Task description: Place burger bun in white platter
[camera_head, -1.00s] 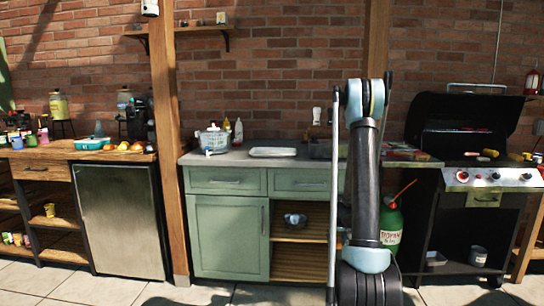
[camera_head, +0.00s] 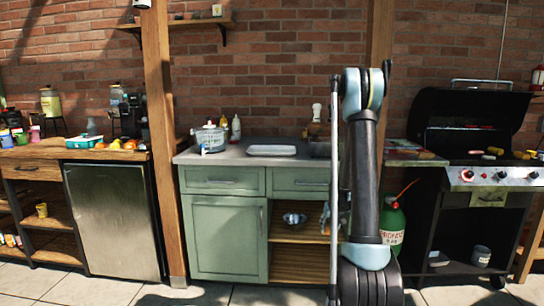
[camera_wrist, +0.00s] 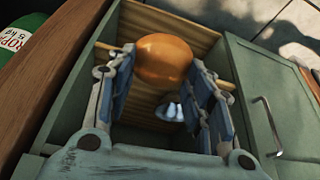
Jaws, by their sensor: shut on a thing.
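The burger bun (camera_wrist: 165,58) is round and orange-brown in the wrist view, held between my gripper's fingertips (camera_wrist: 163,76). My gripper is shut on it, with the open cabinet shelves below. In the head view a small part of my gripper (camera_head: 325,218) shows beside my arm, in front of the cabinet; the bun cannot be made out there. The white platter (camera_head: 272,150) lies flat on the grey counter, left of my arm, and looks empty. It is not seen in the wrist view.
The grey counter (camera_head: 225,155) also carries a pot (camera_head: 210,138) and bottles left of the platter. A metal bowl (camera_head: 293,219) sits on the open shelf. A propane tank (camera_head: 391,228) and the open grill (camera_head: 470,130) stand at right. A wooden post (camera_head: 160,110) rises at left.

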